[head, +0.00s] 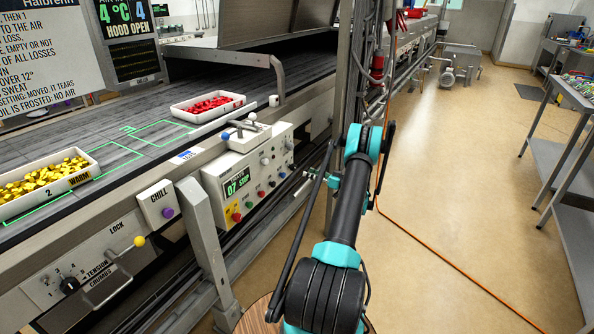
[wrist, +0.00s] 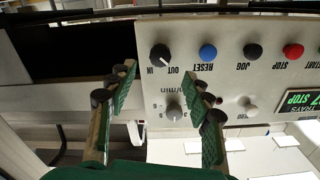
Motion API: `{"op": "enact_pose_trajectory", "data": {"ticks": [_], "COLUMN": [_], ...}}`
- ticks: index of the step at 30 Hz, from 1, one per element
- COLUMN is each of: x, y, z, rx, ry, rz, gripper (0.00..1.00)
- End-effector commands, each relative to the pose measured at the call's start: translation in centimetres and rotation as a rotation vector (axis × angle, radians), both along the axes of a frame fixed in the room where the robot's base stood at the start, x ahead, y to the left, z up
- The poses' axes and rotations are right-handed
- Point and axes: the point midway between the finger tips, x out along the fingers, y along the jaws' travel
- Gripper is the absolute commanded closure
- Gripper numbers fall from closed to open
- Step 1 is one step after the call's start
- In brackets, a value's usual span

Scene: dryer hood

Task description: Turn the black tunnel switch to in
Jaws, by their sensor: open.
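The black tunnel switch (wrist: 160,53) is a round knob in the wrist view, on a pale control panel (wrist: 235,75). The labels IN and OUT appear upside down beside it. The switch shows in the gap, beyond the tips, and no contact is visible. In the head view the control panel (head: 250,172) stands on the conveyor's side; my arm covers the area to its right, and I cannot pick out the switch there.
A grey dial (wrist: 174,110) shows between the fingers. Blue RESET (wrist: 208,52), black JOG (wrist: 253,51) and red STOP (wrist: 293,50) buttons sit beside the switch. A white tray of red pieces (head: 208,106) rests on the belt. Open floor (head: 450,180) lies right.

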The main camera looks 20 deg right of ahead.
Motion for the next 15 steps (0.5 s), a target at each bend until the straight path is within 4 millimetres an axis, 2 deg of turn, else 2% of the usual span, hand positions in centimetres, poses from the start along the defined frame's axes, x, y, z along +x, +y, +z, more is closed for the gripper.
{"op": "enact_pose_trajectory", "data": {"ticks": [6, 15], "x": [3.4, 6.1], "y": [2.7, 4.7], "z": [0.0, 0.0], "rx": [0.000, 0.000], "ry": [0.000, 0.001], "rz": [0.003, 0.001], "gripper": [0.49, 0.49]}}
